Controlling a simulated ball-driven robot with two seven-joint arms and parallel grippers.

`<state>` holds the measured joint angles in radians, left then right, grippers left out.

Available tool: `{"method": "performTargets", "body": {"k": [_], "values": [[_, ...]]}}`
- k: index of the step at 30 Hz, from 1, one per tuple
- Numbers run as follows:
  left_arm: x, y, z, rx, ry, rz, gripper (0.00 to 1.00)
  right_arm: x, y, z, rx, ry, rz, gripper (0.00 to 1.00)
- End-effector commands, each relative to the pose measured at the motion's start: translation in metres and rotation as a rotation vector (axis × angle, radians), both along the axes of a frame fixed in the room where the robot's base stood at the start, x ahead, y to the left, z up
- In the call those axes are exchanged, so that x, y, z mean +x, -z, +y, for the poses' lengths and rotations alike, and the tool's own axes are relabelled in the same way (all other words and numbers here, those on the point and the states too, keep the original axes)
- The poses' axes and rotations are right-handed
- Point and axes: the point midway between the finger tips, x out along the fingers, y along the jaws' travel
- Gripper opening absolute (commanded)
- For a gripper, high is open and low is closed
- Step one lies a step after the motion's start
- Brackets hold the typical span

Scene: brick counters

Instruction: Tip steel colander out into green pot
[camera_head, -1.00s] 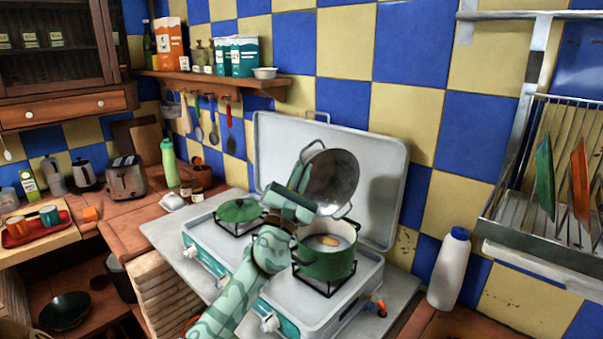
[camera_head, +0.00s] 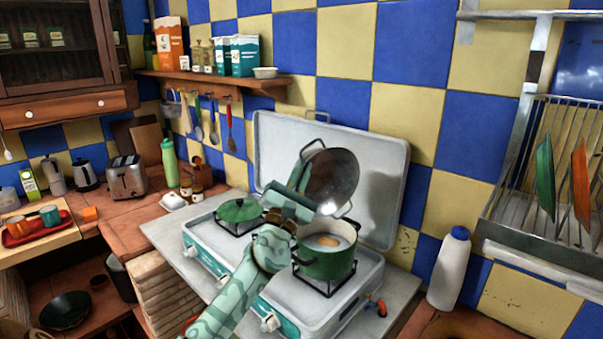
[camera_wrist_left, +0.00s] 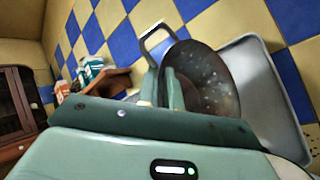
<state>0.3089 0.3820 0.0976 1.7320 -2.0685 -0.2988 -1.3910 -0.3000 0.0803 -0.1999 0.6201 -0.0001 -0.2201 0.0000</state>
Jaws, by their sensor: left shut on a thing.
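The steel colander (camera_head: 333,182) is tilted steeply on its side above the stove, its bowl facing toward me. It looks empty inside. My left gripper (camera_head: 299,176) is shut on the colander near its left handle. The wrist view shows the gripper (camera_wrist_left: 172,92) at the handle side of the colander (camera_wrist_left: 203,80). The green pot (camera_head: 326,262) stands upright on the right burner, just below the colander, with pale contents and a tan piece inside. My right gripper is not in view.
The camping stove (camera_head: 236,265) has its lid (camera_head: 378,165) raised behind the colander. A green lidded pan (camera_head: 239,211) is on the left burner. A white bottle (camera_head: 449,270) stands to the right, below the dish rack (camera_head: 510,225).

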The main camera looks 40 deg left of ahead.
Motion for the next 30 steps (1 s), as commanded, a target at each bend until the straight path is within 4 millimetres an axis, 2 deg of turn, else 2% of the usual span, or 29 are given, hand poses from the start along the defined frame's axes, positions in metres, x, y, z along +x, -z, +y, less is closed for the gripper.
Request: {"method": "performTargets", "body": {"k": [12,20,22,25,29,30], "values": [[-0.001,-0.04,0.0,0.001,0.0,-0.004,0.0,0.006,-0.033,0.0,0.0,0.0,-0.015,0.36],[-0.006,-0.045,-0.006,-0.01,-0.014,-0.002,0.0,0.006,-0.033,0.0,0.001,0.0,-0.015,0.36],[-0.013,-0.046,-0.017,-0.012,-0.017,0.0,0.0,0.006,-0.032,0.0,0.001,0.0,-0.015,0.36],[-0.031,-0.041,-0.046,0.0,-0.01,0.002,0.0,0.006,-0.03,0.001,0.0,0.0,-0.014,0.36],[-0.061,-0.017,-0.096,0.023,0.023,0.007,0.0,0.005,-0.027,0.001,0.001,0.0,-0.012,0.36],[-0.071,-0.006,-0.112,0.023,0.041,0.009,0.0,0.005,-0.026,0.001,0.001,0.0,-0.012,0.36]]}}
